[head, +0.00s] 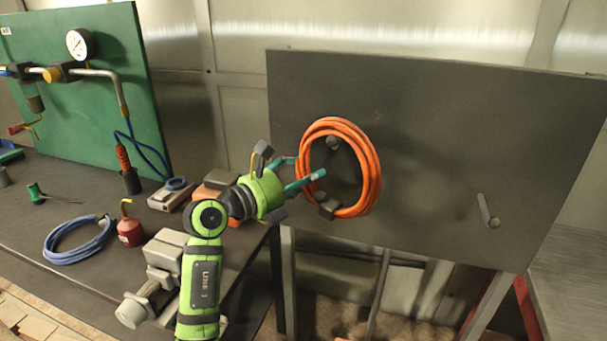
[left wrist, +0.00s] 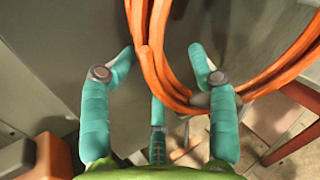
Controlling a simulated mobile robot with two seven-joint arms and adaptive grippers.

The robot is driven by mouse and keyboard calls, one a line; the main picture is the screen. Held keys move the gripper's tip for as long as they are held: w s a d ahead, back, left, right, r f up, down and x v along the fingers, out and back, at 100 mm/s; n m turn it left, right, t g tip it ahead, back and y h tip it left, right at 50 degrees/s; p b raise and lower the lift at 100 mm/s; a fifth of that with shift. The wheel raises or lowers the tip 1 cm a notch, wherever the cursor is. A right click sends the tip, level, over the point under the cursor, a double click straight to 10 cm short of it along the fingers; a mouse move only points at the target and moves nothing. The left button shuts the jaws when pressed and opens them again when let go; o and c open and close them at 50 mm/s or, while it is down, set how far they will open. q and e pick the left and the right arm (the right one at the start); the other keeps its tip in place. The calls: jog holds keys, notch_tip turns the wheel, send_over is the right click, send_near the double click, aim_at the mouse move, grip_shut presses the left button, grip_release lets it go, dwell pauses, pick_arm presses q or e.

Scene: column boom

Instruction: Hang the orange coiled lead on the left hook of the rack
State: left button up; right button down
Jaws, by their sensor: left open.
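The orange coiled lead (head: 371,172) hangs against the dark rack panel (head: 430,130), with the left hook (head: 333,143) inside the top of its loop. The coil seems to rest on this hook; the exact contact is hidden. A dark tie sits at its lower left. My left gripper (head: 308,167) is open at the coil's left side, its teal fingers close to the strands. In the left wrist view the orange strands (left wrist: 153,62) pass between and beyond the spread fingers (left wrist: 162,55), which do not close on them. My right gripper is out of view.
The right hook (head: 490,212) is bare. At left, a dark bench (head: 35,215) holds a blue coil (head: 62,245), a red can (head: 130,231) and a green-handled screwdriver (head: 38,193). A green board (head: 95,110) with a gauge stands behind.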

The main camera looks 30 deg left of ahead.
pick_arm(q)
jog(key=v, duration=1.2)
notch_tip(320, 180, up, 7)
jog(key=s+d+n+t+y, duration=0.2)
jog(key=n+t+y, duration=0.45)
jog(key=n, duration=0.85)
notch_tip(320, 180, down, 18)
jog(key=a+n+g+y, duration=0.3)
jog(key=n+g+y, duration=0.45)
jog(key=n, duration=0.95)
jog(key=s+d+f+n+g+h, duration=0.1)
jog(key=s+d+f+g+h, duration=0.45)
jog(key=s+d+f, duration=0.5)
jog(key=s+d+f+g+h, duration=0.4)
jog(key=s+d+f+g, duration=0.25)
jog(key=f, duration=0.65)
notch_tip(320, 180, down, 22)
jog(key=s+g, duration=0.2)
jog(key=s+a+f+g, duration=0.1)
jog(key=s+a+f, duration=0.1)
jog(key=s+f, duration=1.2)
jog(key=shift+s+a+y, duration=0.2)
jog(key=shift+s+y, duration=0.15)
jog(key=shift+s, duration=0.45)
